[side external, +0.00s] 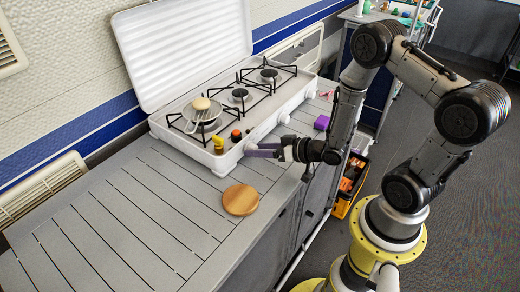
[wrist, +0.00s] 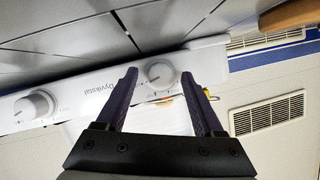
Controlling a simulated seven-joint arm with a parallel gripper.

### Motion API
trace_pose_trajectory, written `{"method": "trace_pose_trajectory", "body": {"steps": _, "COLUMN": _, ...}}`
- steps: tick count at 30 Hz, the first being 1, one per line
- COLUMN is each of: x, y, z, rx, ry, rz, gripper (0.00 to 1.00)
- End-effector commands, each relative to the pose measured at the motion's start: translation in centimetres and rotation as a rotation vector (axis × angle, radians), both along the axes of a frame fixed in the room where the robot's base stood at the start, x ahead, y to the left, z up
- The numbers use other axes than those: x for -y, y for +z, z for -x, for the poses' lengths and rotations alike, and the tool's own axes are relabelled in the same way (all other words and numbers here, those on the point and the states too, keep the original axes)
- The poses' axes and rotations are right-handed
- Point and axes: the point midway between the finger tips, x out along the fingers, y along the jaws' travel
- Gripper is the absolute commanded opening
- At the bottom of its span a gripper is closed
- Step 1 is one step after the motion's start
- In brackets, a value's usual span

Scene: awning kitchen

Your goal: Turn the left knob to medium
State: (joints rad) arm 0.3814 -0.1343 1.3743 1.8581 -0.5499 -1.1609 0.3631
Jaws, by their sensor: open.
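The white gas stove (side external: 212,158) stands on the slatted counter with its lid raised. The left knob (wrist: 160,73) is a round white dial on the stove's front panel, near the end of the panel. In the wrist view it lies between my two dark finger tips. My gripper (wrist: 159,78) is open, with one finger on each side of the knob; I cannot tell whether either finger touches it. In the side view my gripper (side external: 262,151) is at the stove's near front corner and largely hides this knob. A second knob (wrist: 35,105) shows left in the wrist view.
A round wooden board (side external: 240,200) lies on the counter in front of the stove. A pan (side external: 201,115) with a pale round thing sits on the nearest burner. A yellow item (side external: 218,145) stands by the stove's near end.

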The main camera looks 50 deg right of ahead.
Motion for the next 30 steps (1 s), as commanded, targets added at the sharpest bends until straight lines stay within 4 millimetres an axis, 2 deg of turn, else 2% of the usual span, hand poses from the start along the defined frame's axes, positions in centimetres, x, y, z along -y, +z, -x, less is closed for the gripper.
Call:
{"method": "trace_pose_trajectory", "body": {"steps": 2, "x": 0.0, "y": 0.0, "z": 0.02, "rx": 0.0, "ry": 0.0, "rz": 0.0, "gripper": 0.69}}
{"method": "trace_pose_trajectory", "body": {"steps": 14, "x": 0.0, "y": 0.03, "z": 0.03, "rx": 0.0, "ry": 0.0, "rz": 0.0, "gripper": 0.0}}
{"method": "trace_pose_trajectory", "body": {"steps": 23, "x": -0.04, "y": 0.05, "z": 0.04, "rx": 0.0, "ry": 0.001, "rz": 0.015, "gripper": 0.0}}
{"method": "trace_pose_trajectory", "body": {"steps": 30, "x": -0.25, "y": 0.09, "z": 0.06, "rx": 0.0, "ry": 0.003, "rz": 0.112, "gripper": 0.0}}
